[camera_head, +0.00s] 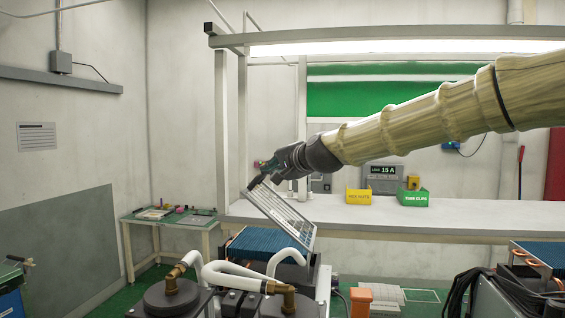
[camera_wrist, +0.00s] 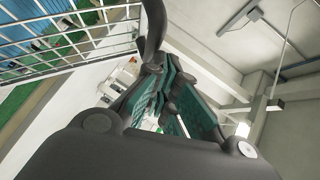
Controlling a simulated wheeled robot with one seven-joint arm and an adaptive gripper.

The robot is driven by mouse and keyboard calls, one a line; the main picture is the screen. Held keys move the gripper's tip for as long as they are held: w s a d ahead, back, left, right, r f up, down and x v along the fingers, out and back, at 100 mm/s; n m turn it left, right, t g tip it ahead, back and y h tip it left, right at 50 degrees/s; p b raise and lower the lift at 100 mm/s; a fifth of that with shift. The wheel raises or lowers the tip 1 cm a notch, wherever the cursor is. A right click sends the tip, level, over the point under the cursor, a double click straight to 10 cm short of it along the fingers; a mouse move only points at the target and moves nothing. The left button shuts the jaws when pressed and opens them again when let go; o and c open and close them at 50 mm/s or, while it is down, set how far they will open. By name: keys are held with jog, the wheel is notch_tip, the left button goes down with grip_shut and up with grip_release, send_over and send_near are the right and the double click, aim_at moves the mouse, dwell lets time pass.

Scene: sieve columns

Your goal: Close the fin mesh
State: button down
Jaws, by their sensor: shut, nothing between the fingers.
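The fin mesh (camera_head: 284,217) is a pale wire grid in a thin frame. It stands tilted open above the blue finned block (camera_head: 262,245), its upper left edge raised and its lower right end near the block's right side. My gripper (camera_head: 257,180) is at the mesh's raised upper edge; I cannot tell whether it touches. In the wrist view the mesh's grid (camera_wrist: 68,45) shows at the upper left, beside my gripper (camera_wrist: 160,105), whose fingers are shut with nothing between them.
White hoses (camera_head: 237,279) with brass fittings and dark round tanks stand in front of the block. A long bench (camera_head: 400,212) runs behind, with a yellow bin (camera_head: 358,196) and a green bin (camera_head: 412,198). A second blue finned unit (camera_head: 545,254) stands at the right.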

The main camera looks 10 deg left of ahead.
aim_at(253, 182)
jog(key=shift+w+a+f, duration=0.2)
jog(key=shift+a+f, duration=0.45)
jog(key=shift+n+g+h, duration=0.3)
jog(key=shift+n+h, duration=0.2)
jog(key=shift+h, duration=0.1)
jog(key=a+f, duration=0.1)
jog(key=a, duration=0.1)
jog(key=a+f, duration=0.2)
jog(key=shift+s+a+f, duration=0.1)
jog(key=shift+s+f, duration=0.05)
jog(key=a+f, duration=0.1)
jog(key=f, duration=0.1)
jog(key=a+f+b, duration=0.1)
jog(key=f, duration=0.1)
jog(key=a+f+b, duration=0.1)
jog(key=a+f, duration=0.1)
jog(key=shift+f, duration=0.15)
jog(key=shift+a+f+b, duration=0.25)
jog(key=shift+f+b, duration=0.05)
jog(key=shift+f, duration=0.45)
